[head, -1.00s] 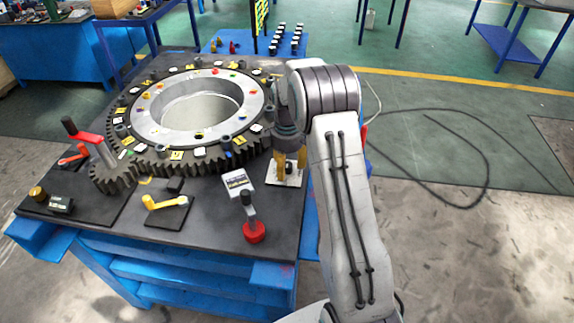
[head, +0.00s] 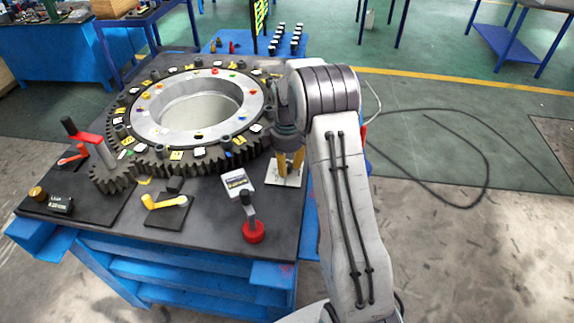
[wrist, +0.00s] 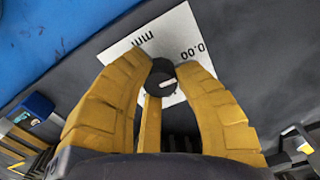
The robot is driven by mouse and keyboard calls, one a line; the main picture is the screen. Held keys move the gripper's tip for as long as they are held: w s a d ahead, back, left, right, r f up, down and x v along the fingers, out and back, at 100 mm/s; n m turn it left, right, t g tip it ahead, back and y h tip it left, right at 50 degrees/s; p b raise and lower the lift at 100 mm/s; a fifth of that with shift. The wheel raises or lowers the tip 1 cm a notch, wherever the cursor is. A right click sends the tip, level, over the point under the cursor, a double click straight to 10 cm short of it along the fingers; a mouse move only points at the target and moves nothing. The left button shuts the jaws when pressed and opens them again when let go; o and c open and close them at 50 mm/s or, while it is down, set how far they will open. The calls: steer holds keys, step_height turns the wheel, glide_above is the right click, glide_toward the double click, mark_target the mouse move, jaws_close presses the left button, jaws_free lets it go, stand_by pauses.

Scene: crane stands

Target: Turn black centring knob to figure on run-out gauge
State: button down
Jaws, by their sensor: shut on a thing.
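The black centring knob (wrist: 158,72) shows in the wrist view between the yellow fingertips of my gripper (wrist: 161,78). A pale mark is on its top. My gripper is shut on it, and in the head view my gripper (head: 289,168) hides most of it. The knob stands on a white plate (wrist: 178,32) printed "0.00" and "mm"; the plate also shows in the head view (head: 294,181). A small white-framed display (head: 238,181) stands to the left of the plate. A dark box with lit text (head: 60,204) sits at the left front. I cannot tell which is the run-out gauge.
A large toothed ring (head: 190,160) with colored tags fills the bench's back. A red-based lever (head: 253,231), a yellow handle (head: 165,202) and a red-handled crank (head: 88,139) stand in front and left. A cable (head: 480,190) lies on the floor at right.

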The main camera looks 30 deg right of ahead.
steer(key=m+b, duration=0.1)
steer(key=m, duration=0.6)
steer(key=shift+f, duration=0.1)
steer(key=m, duration=0.6)
steer(key=shift+b, duration=0.3)
steer(key=m, duration=0.6)
steer(key=shift+m, duration=0.3)
steer(key=m, duration=0.6)
steer(key=shift+s+m, duration=0.1)
steer(key=shift+m, duration=0.5)
steer(key=c, duration=0.9)
jaws_free()
steer(key=shift+r, duration=0.2)
